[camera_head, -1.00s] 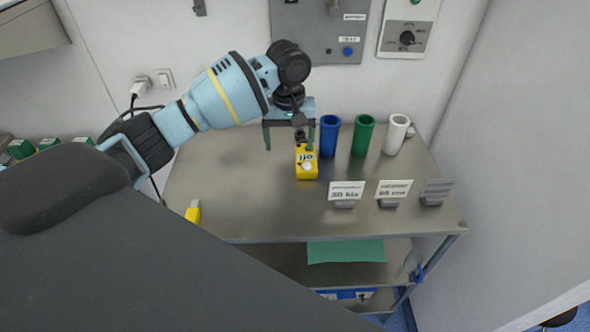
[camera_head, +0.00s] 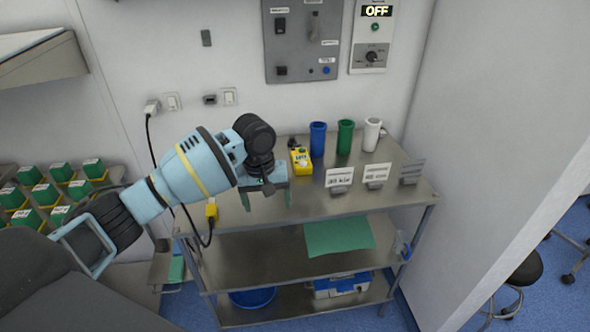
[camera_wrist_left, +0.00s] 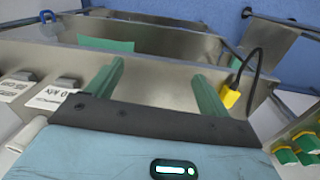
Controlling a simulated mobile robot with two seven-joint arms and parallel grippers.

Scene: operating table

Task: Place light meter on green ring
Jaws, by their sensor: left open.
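A small yellow device (camera_head: 300,158), which may be the light meter, stands on the metal table top in the head view, left of the blue tube. My left gripper (camera_head: 268,203) is in front of it and to its left, apart from it, over the table's front part. Its two green fingers are spread with nothing between them, as the left wrist view (camera_wrist_left: 158,72) also shows. I cannot make out a green ring in either view. My right gripper is not in view.
Blue (camera_head: 318,139), green (camera_head: 345,137) and white (camera_head: 372,135) tubes stand at the table's back. Label cards (camera_head: 339,178) stand in front of them. A yellow piece with a black cable (camera_head: 211,211) is at the left edge. A wall display (camera_head: 376,11) reads OFF.

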